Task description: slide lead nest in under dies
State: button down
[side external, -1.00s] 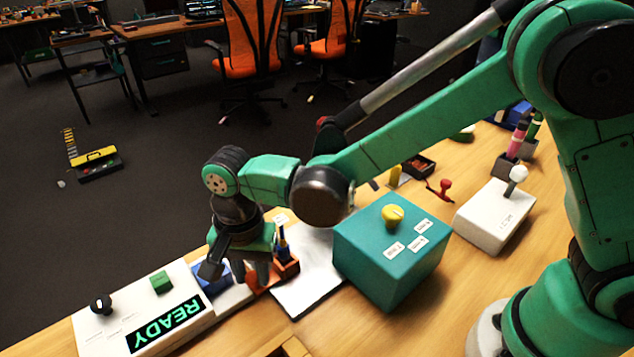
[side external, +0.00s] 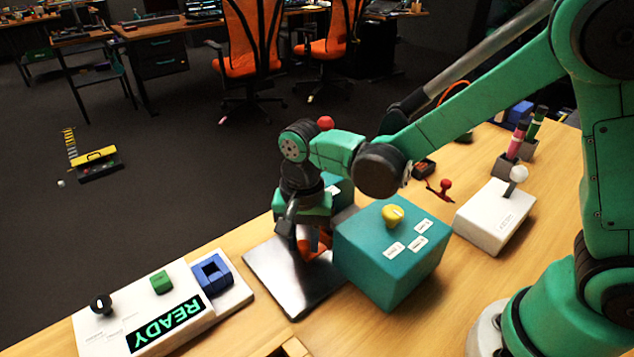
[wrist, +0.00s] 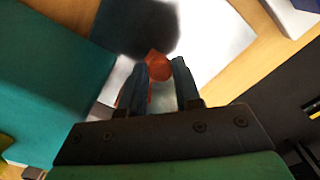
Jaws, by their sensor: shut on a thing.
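My gripper (side external: 304,243) is shut on an orange-red holder (side external: 318,246), low over a shiny plate (side external: 275,272), just left of the teal box (side external: 385,262). The arm hides much of the holder, and I cannot tell whether it touches the plate. In the wrist view, part of the orange-red holder (wrist: 158,68) shows between the two dark fingers of my gripper (wrist: 162,77). I cannot make out which thing is the nest or which are the dies.
The panel with the READY display (side external: 166,328) and a blue square frame (side external: 212,273) lies at the left. The teal box has a yellow knob (side external: 393,215). A white box (side external: 495,218) with a ball-topped lever stands at the right.

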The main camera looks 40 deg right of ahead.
aim_at(307, 241)
jog(key=shift+d, duration=0.3)
jog(key=c, duration=0.9)
grip_release()
jog(key=shift+a, duration=0.1)
jog(key=shift+r, duration=2.8)
